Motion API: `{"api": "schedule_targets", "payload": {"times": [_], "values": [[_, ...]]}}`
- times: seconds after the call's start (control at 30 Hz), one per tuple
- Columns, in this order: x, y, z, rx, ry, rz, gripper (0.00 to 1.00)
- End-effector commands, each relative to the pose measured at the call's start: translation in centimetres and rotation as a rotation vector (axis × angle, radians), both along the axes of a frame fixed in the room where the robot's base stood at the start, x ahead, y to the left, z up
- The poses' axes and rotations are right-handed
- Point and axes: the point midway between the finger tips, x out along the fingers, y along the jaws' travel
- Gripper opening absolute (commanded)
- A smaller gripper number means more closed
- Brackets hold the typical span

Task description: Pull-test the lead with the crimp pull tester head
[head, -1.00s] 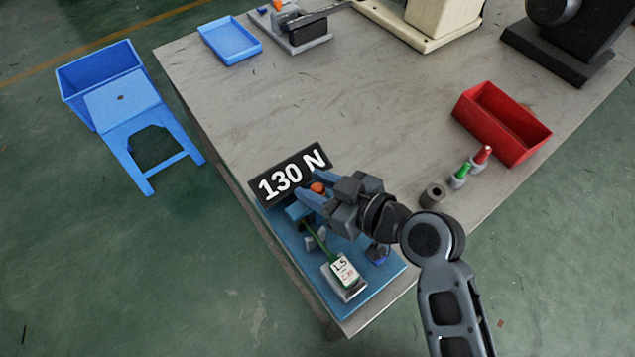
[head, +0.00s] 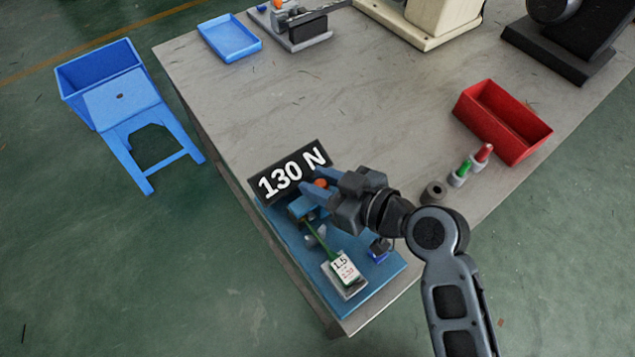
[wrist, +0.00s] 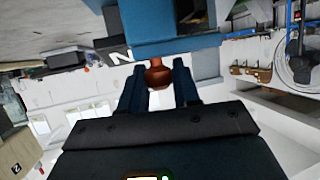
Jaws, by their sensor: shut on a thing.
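The blue pull tester (head: 372,298) sits at the table's front corner, with a black sign reading "130 N" (head: 289,172) at its back. A green lead (head: 320,238) runs from the blue head (head: 299,208) to a grey block bearing a white "1.5" label (head: 344,267). My gripper (head: 316,190) is shut on an orange knob (head: 320,183) at the tester head. In the wrist view the knob (wrist: 158,74) shows between the two blue fingers, below the blue tester body (wrist: 180,30). The lead's clamped end is hidden by the head.
A red bin (head: 503,122), a red marker (head: 483,152), a green marker (head: 461,172) and a dark ring (head: 433,193) stand right of my arm. A blue tray (head: 230,38) lies at the back left. The table's middle (head: 330,100) is clear.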

Motion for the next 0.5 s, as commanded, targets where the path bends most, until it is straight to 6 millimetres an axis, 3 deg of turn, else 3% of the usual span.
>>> {"api": "schedule_targets", "payload": {"times": [0.2,0.5], "values": [[2.0,-3.0,-0.2,-0.002,-0.004,-0.006,0.00],[2.3,-3.5,0.0,-0.003,-0.004,-0.010,0.00]]}}
